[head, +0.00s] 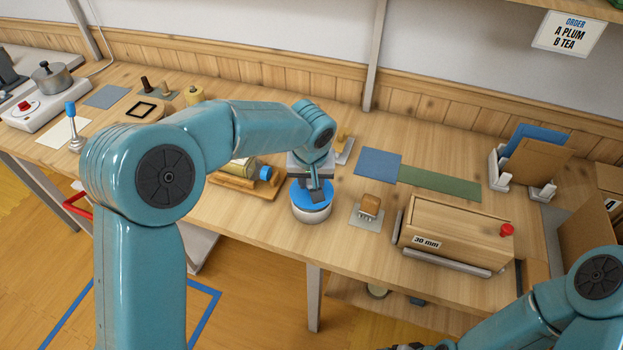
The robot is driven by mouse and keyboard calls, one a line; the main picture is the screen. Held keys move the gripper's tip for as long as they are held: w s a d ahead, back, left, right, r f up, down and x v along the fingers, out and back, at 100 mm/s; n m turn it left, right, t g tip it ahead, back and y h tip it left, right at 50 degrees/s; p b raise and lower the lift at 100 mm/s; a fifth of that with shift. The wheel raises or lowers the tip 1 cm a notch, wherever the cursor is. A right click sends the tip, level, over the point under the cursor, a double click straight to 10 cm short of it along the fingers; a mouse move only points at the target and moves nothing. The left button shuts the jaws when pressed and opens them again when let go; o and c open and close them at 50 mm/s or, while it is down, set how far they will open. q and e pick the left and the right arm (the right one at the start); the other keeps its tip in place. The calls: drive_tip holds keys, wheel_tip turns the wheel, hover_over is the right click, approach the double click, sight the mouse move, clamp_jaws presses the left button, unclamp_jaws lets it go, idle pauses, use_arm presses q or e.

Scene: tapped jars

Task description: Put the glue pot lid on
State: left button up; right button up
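A grey metal pot (51,79) with a dark knob on top stands on a white hot plate at the far left; it may be the glue pot, and its lid appears to sit on it. A round white container (311,215) with a blue top (300,196) stands near the table's front edge in the middle. My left gripper (317,193) points down at the blue top, touching or just above it. Its fingers overlap in this view, so their gap is hidden. My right arm is at the lower right; its gripper is mostly cut off by the bottom edge.
The hot plate (36,106) has a red knob. A wooden tray (240,189) lies left of the container. Blue (378,164) and green (440,183) mats lie flat behind.

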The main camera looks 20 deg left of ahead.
use_arm(q)
drive_tip(key=shift+f, duration=0.15)
drive_tip(key=shift+f+b, duration=0.35)
drive_tip(key=shift+b, duration=0.1)
drive_tip(key=shift+f+b, duration=0.5)
drive_tip(key=shift+r, duration=0.1)
drive_tip(key=o, duration=1.1)
drive_tip(key=shift+r, duration=0.1)
drive_tip(key=v, duration=1.6)
drive_tip(key=shift+p, duration=0.35)
